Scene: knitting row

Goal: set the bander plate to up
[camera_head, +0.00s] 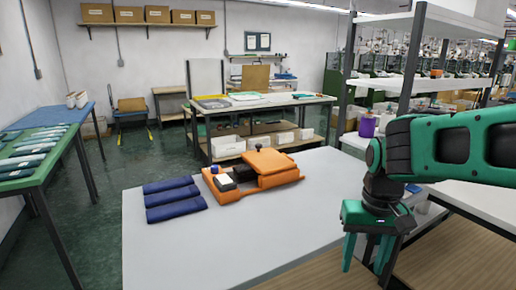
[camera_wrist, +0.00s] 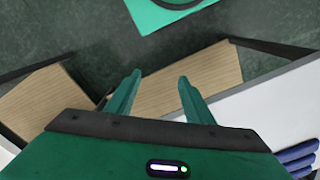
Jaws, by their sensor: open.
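An orange machine (camera_head: 240,187), which seems to be the bander, sits on the white table in the head view. A flat orange plate (camera_head: 271,163) lies at its right rear, near level or slightly tilted; I cannot tell its exact angle. A black knob stands behind the plate, and a dark part with a white block lies at the machine's front left. My gripper (camera_head: 365,262) is open and empty, pointing down to the right of the machine and well apart from it. It also shows in the wrist view (camera_wrist: 160,80), where the machine is out of view.
Three dark blue rolls (camera_head: 173,199) lie left of the machine; some show in the wrist view (camera_wrist: 297,158). The white table (camera_head: 240,248) is clear at the front. A shelf rack (camera_head: 408,85) stands behind my arm. A green table (camera_head: 45,155) stands far left.

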